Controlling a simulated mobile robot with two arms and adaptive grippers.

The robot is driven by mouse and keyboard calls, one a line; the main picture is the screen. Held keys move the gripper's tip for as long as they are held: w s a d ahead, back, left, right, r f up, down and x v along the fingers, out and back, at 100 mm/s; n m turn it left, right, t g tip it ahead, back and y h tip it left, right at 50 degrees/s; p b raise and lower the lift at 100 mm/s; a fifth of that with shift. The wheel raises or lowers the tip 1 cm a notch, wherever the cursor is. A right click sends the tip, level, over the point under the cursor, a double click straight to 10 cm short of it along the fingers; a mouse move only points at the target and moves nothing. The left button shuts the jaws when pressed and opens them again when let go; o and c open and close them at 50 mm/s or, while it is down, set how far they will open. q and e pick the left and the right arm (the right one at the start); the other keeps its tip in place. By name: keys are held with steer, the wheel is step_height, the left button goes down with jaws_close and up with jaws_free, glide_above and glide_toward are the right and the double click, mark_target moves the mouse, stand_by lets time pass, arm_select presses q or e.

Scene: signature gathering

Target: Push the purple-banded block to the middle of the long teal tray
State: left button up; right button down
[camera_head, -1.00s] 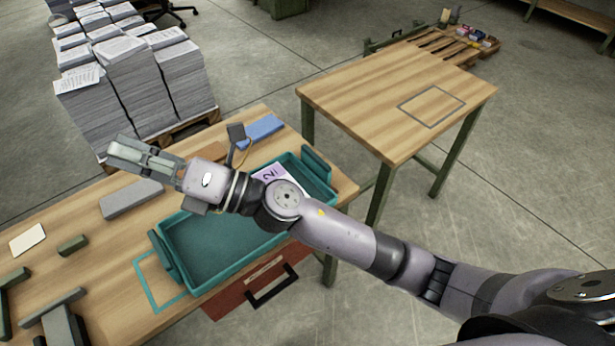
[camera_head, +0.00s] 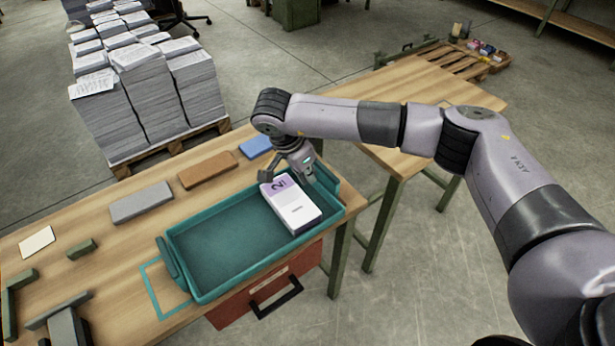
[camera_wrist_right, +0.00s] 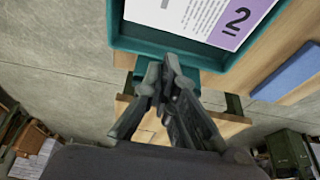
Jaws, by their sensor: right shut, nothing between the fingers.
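The purple-banded block (camera_head: 299,212), white with a purple strip and a "2", lies in the right end of the long teal tray (camera_head: 190,296). Its purple strip faces the far side. The rest of the tray floor, middle and left, is empty. My right gripper (camera_head: 310,172) is at the tray's far right corner, beyond the block, pointing down. In the right wrist view its fingers (camera_wrist_right: 172,62) are together and empty, overlapping the tray's end wall (camera_wrist_right: 210,58), with the block (camera_wrist_right: 200,15) just past it. I cannot tell whether they touch. My left gripper is out of view.
Grey (camera_head: 141,203), orange-brown (camera_head: 208,170) and blue (camera_head: 256,146) blocks lie along the table behind the tray. A white card (camera_head: 37,242) and green pieces (camera_head: 81,249) are at left. A red drawer (camera_head: 232,314) hangs under the front edge. A second wooden table (camera_head: 440,95) stands at right.

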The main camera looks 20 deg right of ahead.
mark_target(290, 202)
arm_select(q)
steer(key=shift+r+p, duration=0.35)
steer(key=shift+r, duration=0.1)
arm_select(e)
steer(key=x, duration=0.7)
steer(key=shift+f, duration=0.4)
